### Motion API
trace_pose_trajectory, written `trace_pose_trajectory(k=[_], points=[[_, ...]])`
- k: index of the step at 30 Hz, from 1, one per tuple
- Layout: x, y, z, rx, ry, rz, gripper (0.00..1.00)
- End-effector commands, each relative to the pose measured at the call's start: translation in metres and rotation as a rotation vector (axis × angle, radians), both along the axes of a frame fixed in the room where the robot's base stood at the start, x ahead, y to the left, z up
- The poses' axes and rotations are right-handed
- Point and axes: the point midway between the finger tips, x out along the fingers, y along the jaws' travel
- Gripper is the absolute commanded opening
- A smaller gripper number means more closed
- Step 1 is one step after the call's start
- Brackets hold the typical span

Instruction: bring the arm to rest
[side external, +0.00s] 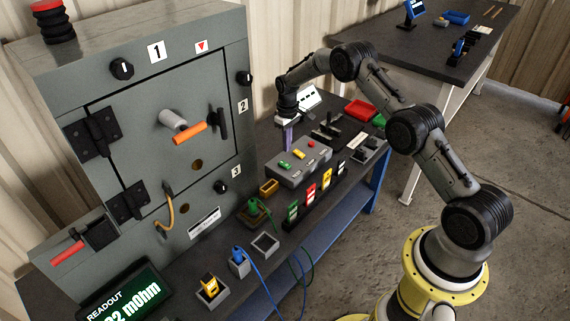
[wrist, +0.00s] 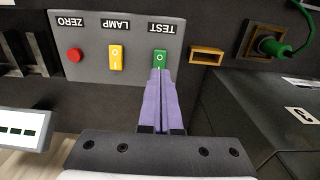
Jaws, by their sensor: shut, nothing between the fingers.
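My gripper (side external: 288,150) is shut and empty, with its purple fingers pointing down at the grey switch box (side external: 318,163). In the wrist view the closed fingertips (wrist: 160,72) lie right at the lower edge of the green TEST rocker (wrist: 160,57); I cannot tell whether they touch it. A yellow LAMP rocker (wrist: 116,57) and a red ZERO button (wrist: 75,55) sit beside it on the same box. My arm is bent over the bench, reaching in from the right in the side view.
A grey enclosure (side external: 150,255) with a closed door, knobs and an orange-tipped handle (side external: 189,133) stands close on the left. A lit readout (side external: 125,298) stands at the front. Plugs, cables, coloured blocks and a red tray (side external: 361,111) crowd the bench. The floor (side external: 530,180) at right is clear.

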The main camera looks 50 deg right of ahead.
Motion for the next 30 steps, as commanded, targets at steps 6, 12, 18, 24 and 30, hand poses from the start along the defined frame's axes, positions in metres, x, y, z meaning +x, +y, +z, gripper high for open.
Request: trace_pose_trajectory(k=[6,12,18,24,30], points=[[0.0,0.0,0.0,0.0,0.0,0.0,0.0],[0.016,0.007,0.035,-0.017,-0.057,0.019,0.0],[0.029,0.031,0.149,-0.054,-0.201,0.062,0.0],[0.002,0.062,0.251,-0.075,-0.309,0.096,0.0],[-0.05,0.094,0.33,-0.083,-0.398,0.116,0.0]])
